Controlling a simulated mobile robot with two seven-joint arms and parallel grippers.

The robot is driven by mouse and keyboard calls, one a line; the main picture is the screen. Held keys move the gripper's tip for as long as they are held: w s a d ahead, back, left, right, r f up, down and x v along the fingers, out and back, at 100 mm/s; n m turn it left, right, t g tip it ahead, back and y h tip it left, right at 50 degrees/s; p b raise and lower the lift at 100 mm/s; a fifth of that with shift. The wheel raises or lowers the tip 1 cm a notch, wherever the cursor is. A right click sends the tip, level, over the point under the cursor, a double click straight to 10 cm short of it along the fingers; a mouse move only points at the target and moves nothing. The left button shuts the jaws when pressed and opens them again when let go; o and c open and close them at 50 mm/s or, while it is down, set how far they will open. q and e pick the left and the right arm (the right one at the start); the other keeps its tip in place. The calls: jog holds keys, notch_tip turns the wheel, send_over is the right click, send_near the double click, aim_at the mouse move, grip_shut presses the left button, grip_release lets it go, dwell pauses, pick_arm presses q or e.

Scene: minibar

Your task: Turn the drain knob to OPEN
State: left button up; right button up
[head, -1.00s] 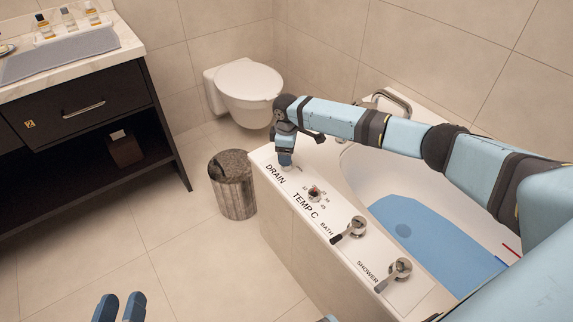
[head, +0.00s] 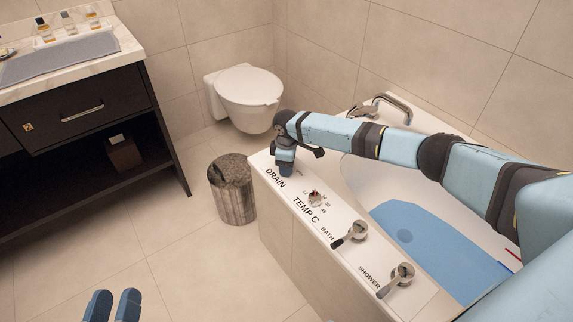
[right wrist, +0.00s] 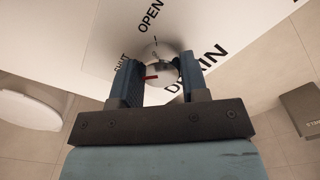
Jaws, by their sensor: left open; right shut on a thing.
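The drain knob (right wrist: 162,62) is a round silvery knob with a red mark, set in the white tub ledge (head: 330,262). My right gripper (right wrist: 160,76) is shut on it, with one finger on each side. In the right wrist view, OPEN (right wrist: 150,15) is printed above the knob and SHUT, partly covered, to its left. The red mark points left, below the SHUT print. In the head view my right gripper (head: 285,168) hides the knob beside the DRAIN label (head: 275,178). My left gripper (head: 112,306) is open and empty at the bottom left.
The temperature knob (head: 315,199), bath lever (head: 352,234) and shower lever (head: 398,279) line the ledge. The tub holds blue water (head: 425,235). A bin (head: 232,190) stands beside the tub, a toilet (head: 246,95) behind, and a dark vanity (head: 80,120) at left.

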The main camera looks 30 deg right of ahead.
pick_arm(q)
jog(key=shift+r, duration=0.1)
